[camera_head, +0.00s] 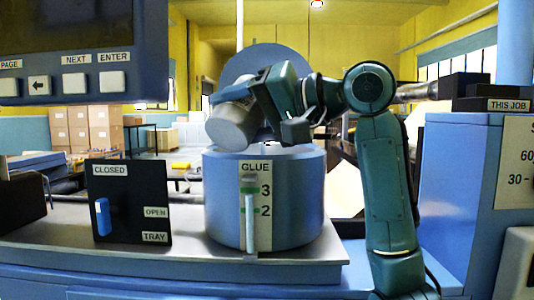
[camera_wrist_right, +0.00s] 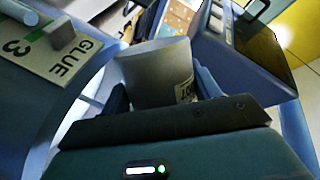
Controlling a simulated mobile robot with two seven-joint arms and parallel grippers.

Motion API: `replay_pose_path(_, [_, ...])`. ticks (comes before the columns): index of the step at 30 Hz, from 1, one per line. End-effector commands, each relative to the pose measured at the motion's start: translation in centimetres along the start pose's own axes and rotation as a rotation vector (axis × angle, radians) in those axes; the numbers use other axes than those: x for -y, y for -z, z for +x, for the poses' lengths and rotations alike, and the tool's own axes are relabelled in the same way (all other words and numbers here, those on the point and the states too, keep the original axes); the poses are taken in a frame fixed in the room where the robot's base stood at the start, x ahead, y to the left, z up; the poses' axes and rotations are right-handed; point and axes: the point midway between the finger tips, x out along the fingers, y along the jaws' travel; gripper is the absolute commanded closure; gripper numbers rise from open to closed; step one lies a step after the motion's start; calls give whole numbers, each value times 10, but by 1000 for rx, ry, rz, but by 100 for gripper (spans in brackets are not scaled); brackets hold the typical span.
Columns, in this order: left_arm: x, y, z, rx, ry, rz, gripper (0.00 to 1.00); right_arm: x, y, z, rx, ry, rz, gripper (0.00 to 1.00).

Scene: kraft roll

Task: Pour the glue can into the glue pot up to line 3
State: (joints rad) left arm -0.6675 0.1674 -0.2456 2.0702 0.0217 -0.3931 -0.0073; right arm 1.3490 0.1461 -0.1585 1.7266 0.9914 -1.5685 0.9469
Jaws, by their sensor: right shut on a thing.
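The blue glue pot (camera_head: 300,200) stands on the bench, with a GLUE gauge (camera_head: 250,228) on its front marked 3 and 2 in green. A pale column shows in the gauge's lower part; its exact top is hard to read, near the marks. My right gripper (camera_head: 260,110) is shut on the grey glue can (camera_head: 232,127) and holds it tilted above the pot's left rim. The can also shows between the fingers in the right wrist view (camera_wrist_right: 158,72), with its label partly hidden. I cannot see a stream. My left gripper is not in view.
A black panel (camera_head: 130,225) labelled CLOSED, OPEN and TRAY, with a blue lever (camera_head: 102,217), stands left of the pot. A screen with buttons (camera_head: 80,60) hangs upper left. A blue cabinet (camera_head: 465,190) stands at right.

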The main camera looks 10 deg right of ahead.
Motion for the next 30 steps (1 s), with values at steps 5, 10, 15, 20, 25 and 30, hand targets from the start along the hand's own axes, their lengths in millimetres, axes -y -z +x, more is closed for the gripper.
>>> replay_pose_path(5, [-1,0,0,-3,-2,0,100,1,0,0,1,6,17,74])
replay_pose_path(10, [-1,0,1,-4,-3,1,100,0,-1,0,3,9,37,74])
replay_pose_path(15, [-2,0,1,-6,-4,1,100,0,-1,0,5,12,55,74])
replay_pose_path(20, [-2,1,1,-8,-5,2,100,1,0,0,7,15,72,74])
replay_pose_path(25, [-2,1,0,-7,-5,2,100,2,0,-1,9,18,90,74])
replay_pose_path(30, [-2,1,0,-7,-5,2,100,3,1,-1,12,20,105,74])
